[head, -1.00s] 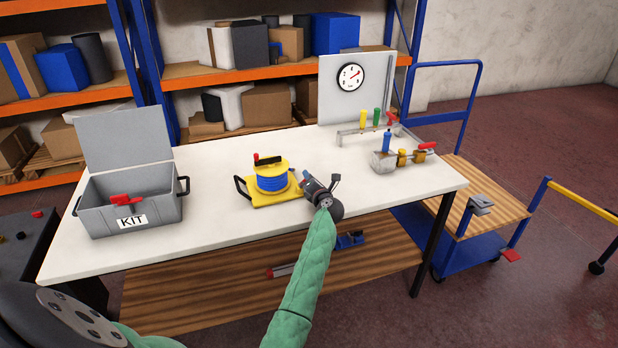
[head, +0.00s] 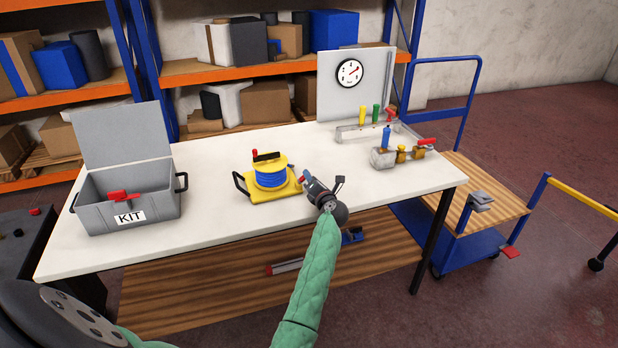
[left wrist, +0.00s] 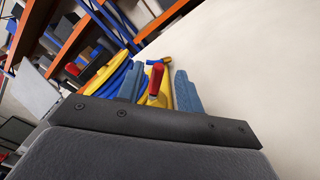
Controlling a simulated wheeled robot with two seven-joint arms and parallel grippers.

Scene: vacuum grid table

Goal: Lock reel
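The yellow reel (head: 285,188) with blue hose (head: 270,179) stands on the white table, left of my left gripper. It has a black crank bar with a red knob (head: 254,154) on top. My left gripper (head: 303,180) is at the right side of the reel's base. In the left wrist view its two blue fingers (left wrist: 160,89) are apart. A red-tipped lever (left wrist: 155,78) shows between them, with the yellow base (left wrist: 164,92) behind. I cannot tell whether the fingers touch the lever. My right gripper is not in view.
A grey open KIT box (head: 155,208) stands at the table's left. The white table (head: 215,220) is clear in front of the reel. A blue cart (head: 480,200) stands beyond the right edge.

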